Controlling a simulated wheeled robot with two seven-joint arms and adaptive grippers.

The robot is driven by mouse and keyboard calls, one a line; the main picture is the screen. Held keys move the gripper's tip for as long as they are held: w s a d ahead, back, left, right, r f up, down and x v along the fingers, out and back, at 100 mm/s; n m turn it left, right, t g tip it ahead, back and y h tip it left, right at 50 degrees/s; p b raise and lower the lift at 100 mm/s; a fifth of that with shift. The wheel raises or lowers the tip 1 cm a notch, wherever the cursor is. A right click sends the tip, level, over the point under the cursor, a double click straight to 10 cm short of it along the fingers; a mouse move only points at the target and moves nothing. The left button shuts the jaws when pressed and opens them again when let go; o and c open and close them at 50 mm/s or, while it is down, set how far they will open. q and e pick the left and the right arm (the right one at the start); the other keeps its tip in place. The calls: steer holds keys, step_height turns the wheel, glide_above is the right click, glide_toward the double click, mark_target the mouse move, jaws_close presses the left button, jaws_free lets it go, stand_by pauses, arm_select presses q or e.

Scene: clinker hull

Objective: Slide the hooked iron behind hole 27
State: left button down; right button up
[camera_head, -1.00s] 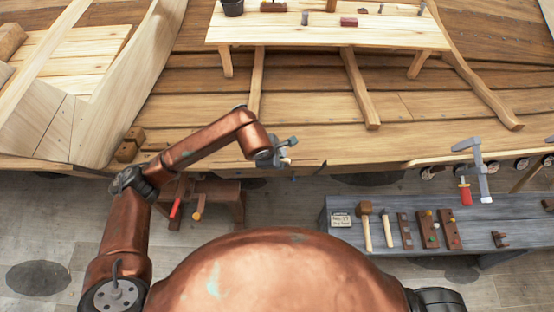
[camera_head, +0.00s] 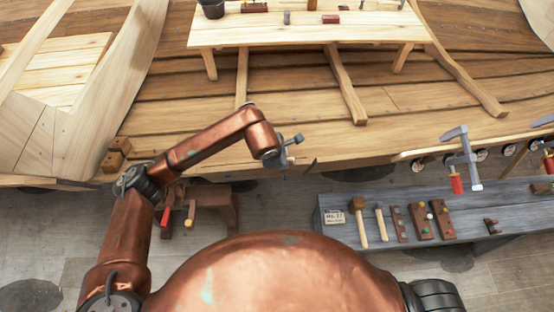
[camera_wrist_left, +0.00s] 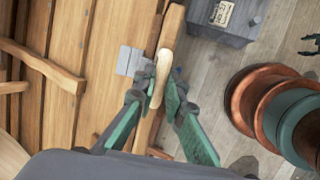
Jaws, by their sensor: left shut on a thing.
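My left gripper (camera_wrist_left: 160,92) is shut on a tool with a pale wooden handle (camera_wrist_left: 162,68); the handle stands between its green fingers. A flat grey metal piece (camera_wrist_left: 130,62) shows beside the handle, and I cannot tell whether it is the hooked iron's end. In the head view my left gripper (camera_head: 284,152) is over the hull's near edge, with a thin dark piece (camera_head: 310,167) just right of it. The hull planking (camera_head: 290,115) lies beyond; hole 27 cannot be made out. My right gripper (camera_wrist_left: 308,46) shows small at the wrist view's right edge, its prongs apart.
A grey bench (camera_head: 375,245) at right holds a label card (camera_head: 335,217), mallets (camera_head: 358,220) and peg racks (camera_head: 421,220). Clamps (camera_head: 462,155) grip the hull edge at right. A small brown stool (camera_head: 215,205) stands at left. A pale plank table (camera_head: 310,32) stands inside the hull.

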arm_select(q)
steer(key=shift+d, duration=0.25)
steer(key=shift+r, duration=0.1)
stand_by(0.6)
steer(key=c, duration=1.9)
jaws_free()
steer(key=shift+s+a, duration=0.1)
steer(key=shift+r+p, duration=1.25)
steer(key=shift+r, duration=2.75)
